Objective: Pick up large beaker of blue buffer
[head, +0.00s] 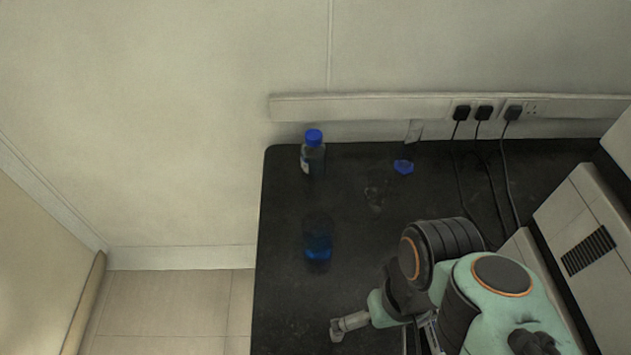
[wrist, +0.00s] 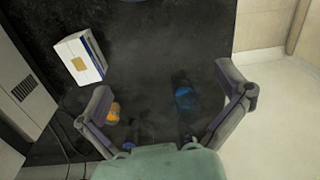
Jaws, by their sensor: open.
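The large beaker (head: 318,240) is clear glass with blue liquid in its lower part. It stands upright on the black bench near the left edge. In the wrist view the beaker (wrist: 185,95) shows between the two fingers, closer to the right one. My gripper (wrist: 162,78) is open and empty, with its fingers spread wide and apart from the beaker. In the head view only one finger of my gripper (head: 350,323) shows clearly, in front of the beaker and slightly right; my arm hides the rest.
A blue-capped bottle (head: 313,155) stands behind the beaker. A small clear glass vessel (head: 376,193) and a blue-based cylinder (head: 404,165) stand to the right. The wrist view shows a white box (wrist: 80,58) and an orange item (wrist: 113,112). Cables (head: 490,185) hang at the right.

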